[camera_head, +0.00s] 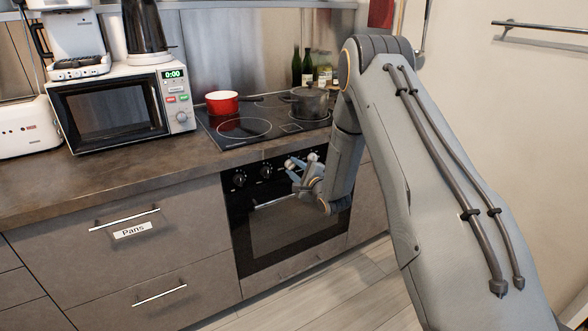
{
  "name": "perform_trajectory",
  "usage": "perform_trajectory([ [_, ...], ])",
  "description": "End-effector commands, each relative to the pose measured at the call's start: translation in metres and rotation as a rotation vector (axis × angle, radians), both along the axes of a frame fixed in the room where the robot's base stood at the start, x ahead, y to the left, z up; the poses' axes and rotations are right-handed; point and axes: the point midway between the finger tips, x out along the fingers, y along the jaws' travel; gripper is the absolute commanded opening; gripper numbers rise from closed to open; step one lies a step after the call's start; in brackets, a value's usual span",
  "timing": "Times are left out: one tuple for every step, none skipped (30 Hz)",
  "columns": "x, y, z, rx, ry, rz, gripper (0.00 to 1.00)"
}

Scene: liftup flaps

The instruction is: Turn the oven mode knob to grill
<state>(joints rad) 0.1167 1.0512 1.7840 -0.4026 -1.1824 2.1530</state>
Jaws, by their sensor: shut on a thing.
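The black built-in oven (290,228) sits under the counter, with a control strip along its top. Two dark knobs show on the strip, a left knob (240,178) and a second knob (266,171). My gripper (291,170) reaches in from the right at the strip, just right of the second knob. Its fingers are shut on an oven knob there, which they mostly hide. The knob markings are too small to read, so I cannot tell its setting. My arm covers the right end of the strip and part of the oven door.
A red pot (222,103) and a grey lidded pot (309,103) stand on the black hob (262,128). A microwave (110,110) stands on the counter to the left. The oven handle (272,202) lies just below my gripper. Drawers (125,245) are closed at left.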

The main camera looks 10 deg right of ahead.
Motion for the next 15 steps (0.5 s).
perform_trajectory([
  [0.0001,0.0004,-0.0001,0.003,0.001,0.001,0.07],
  [0.0001,0.0004,-0.0001,0.004,0.001,0.001,0.07],
  [0.0001,0.0003,0.0000,0.004,0.001,0.001,0.07],
  [0.0001,0.0003,0.0000,0.005,0.002,0.001,0.07],
  [0.0001,0.0003,0.0000,0.005,0.002,0.000,0.07],
  [0.0002,0.0001,0.0000,0.005,0.002,0.000,0.07],
  [0.0002,0.0001,0.0000,0.005,0.002,0.000,0.07],
  [0.0002,0.0001,0.0000,0.005,0.001,-0.001,0.07],
  [0.0002,0.0000,0.0001,0.005,0.001,-0.001,0.07],
  [0.0002,0.0000,0.0001,0.005,0.001,-0.001,0.07],
  [0.0002,0.0000,0.0002,0.004,0.001,0.000,0.07],
  [0.0003,-0.0001,0.0001,0.004,0.001,0.000,0.34],
  [0.0003,-0.0001,0.0001,0.004,0.001,0.000,0.39],
  [0.0003,-0.0002,0.0001,0.004,0.001,0.000,0.44],
  [0.0003,-0.0002,0.0002,0.004,0.001,0.000,0.47],
])
